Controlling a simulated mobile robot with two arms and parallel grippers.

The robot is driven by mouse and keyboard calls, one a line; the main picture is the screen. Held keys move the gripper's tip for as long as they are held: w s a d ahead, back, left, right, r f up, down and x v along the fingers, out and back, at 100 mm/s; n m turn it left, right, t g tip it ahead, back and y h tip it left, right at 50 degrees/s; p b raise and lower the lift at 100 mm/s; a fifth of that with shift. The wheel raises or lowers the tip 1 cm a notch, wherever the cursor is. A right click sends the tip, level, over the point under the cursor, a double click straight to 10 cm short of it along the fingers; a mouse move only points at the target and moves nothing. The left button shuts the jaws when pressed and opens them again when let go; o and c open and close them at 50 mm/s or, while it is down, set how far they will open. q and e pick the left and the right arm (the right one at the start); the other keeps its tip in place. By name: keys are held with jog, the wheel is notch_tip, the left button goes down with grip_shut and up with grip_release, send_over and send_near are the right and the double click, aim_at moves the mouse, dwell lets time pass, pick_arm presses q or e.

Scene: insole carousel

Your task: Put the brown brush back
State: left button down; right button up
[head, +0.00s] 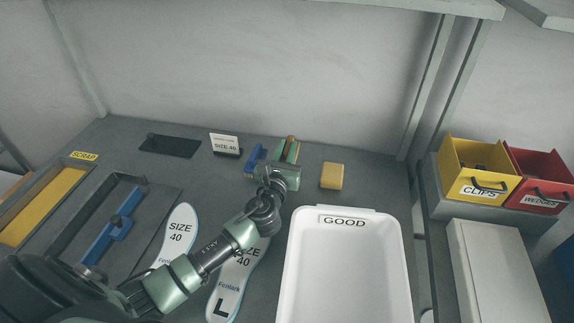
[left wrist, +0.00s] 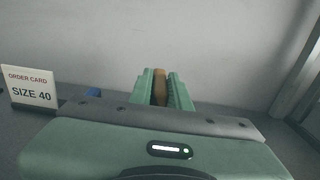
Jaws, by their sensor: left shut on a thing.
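My left gripper (head: 287,153) reaches to the back of the bench in the head view, left of the yellow block. It is shut on the brown brush (head: 291,142), whose brown part stands up between the green fingers. In the left wrist view the brush (left wrist: 160,87) shows as a brown strip between the two fingers. The lower part of the brush is hidden behind the gripper, so I cannot tell whether it touches the bench. My right gripper is in neither view.
A blue object (head: 254,156) is just left of the gripper; a yellow block (head: 332,176) lies to its right. The order card (head: 225,145) stands further left. A white GOOD tray (head: 346,270) is in front. Size 40 insoles (head: 179,232) lie under and beside my arm.

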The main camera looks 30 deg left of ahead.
pick_arm(q)
notch_tip(320, 180, down, 4)
jog(key=shift+f+b, duration=0.2)
jog(key=shift+b, duration=0.55)
jog(key=shift+f, duration=0.2)
jog(key=shift+r, duration=0.1)
jog(key=c, duration=1.3)
grip_release()
